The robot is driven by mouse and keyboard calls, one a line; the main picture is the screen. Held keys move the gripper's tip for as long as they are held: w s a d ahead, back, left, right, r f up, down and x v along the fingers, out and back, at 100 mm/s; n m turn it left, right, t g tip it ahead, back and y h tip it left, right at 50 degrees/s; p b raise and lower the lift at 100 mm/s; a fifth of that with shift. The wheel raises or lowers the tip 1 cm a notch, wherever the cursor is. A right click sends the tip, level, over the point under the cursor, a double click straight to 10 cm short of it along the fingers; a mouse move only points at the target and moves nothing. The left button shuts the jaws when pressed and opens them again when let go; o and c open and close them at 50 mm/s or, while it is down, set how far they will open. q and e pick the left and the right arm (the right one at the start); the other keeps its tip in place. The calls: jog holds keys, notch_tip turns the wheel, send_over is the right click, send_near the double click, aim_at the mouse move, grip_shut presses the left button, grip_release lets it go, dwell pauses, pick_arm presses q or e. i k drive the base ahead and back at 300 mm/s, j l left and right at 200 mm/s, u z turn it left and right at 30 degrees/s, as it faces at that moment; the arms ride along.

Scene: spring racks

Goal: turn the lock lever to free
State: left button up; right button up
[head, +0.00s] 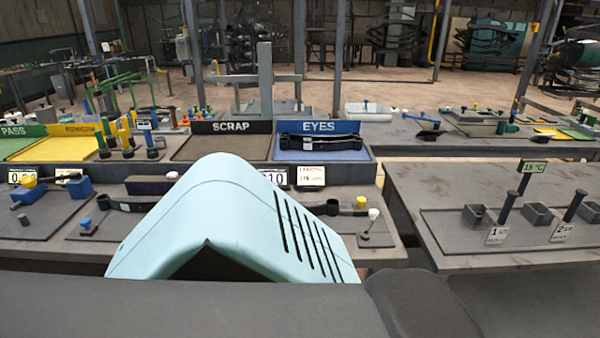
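I cannot tell for certain which part is the lock lever. On the near bench, a small post with a white knob (373,214) stands on a dark plate at the right. A short post with a blue knob (86,223) stands on the left part. A dark leaf spring (130,205) lies by it, and another dark spring end (335,208) shows by the white knob. Between them, a pale blue slotted cover hides the middle of the bench. Neither of my grippers is in view.
Behind stand trays signed SCRAP (228,127) and EYES (318,127); a dark spring (322,142) lies in the EYES tray. A blue block fixture (80,187) is at the left. The right table (480,262) holds small open boxes and tagged dark handles. A gap separates the tables.

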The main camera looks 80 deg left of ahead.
aim_at(374, 212)
jog(key=u, duration=3)
